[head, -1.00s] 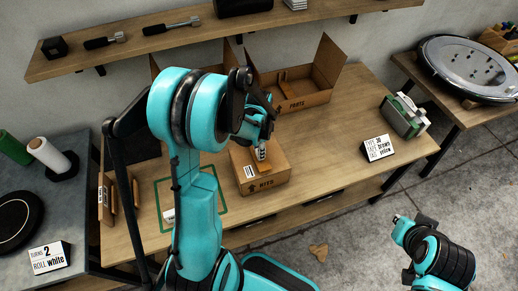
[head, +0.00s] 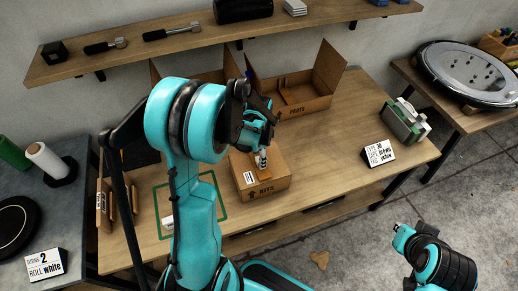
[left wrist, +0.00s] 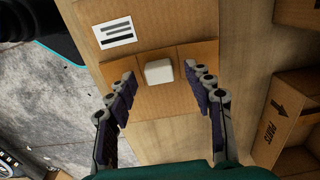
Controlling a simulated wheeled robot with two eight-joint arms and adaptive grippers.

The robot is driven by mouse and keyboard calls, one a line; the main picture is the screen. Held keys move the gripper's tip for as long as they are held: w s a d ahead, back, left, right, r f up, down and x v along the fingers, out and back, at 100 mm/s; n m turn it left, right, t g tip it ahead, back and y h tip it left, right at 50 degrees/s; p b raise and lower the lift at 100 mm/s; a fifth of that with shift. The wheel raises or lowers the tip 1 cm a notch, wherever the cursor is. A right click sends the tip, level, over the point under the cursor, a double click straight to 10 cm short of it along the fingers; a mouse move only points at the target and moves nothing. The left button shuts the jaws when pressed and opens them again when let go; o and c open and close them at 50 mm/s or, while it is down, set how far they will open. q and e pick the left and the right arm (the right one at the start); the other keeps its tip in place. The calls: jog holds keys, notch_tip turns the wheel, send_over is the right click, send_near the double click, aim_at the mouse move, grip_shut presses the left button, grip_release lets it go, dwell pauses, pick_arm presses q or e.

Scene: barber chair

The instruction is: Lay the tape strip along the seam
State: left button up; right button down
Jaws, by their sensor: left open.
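A closed brown cardboard box marked KITS (head: 265,188) stands on the wooden bench, with a white label on it. In the left wrist view the box top (left wrist: 190,52) shows a seam line across it. A small white block (left wrist: 158,72) lies at that line. My left gripper (head: 262,157) is over the box, pointing down. In the left wrist view its open fingers (left wrist: 160,76) stand either side of the white block, and I cannot tell whether they touch it. A green and grey tape dispenser (head: 405,120) stands at the bench's right. I cannot make out a separate tape strip.
An open box marked PARTS (head: 298,92) stands behind. A sign (head: 378,153) reading tape brown, tag yellow stands near the dispenser. A green-edged mat (head: 221,213) lies left of the KITS box. Part of my right arm shows lower right.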

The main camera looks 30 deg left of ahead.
pick_arm(q)
notch_tip(320, 180, up, 11)
jog(key=shift+r, duration=0.15)
jog(key=shift+s, duration=0.1)
dwell(0.5)
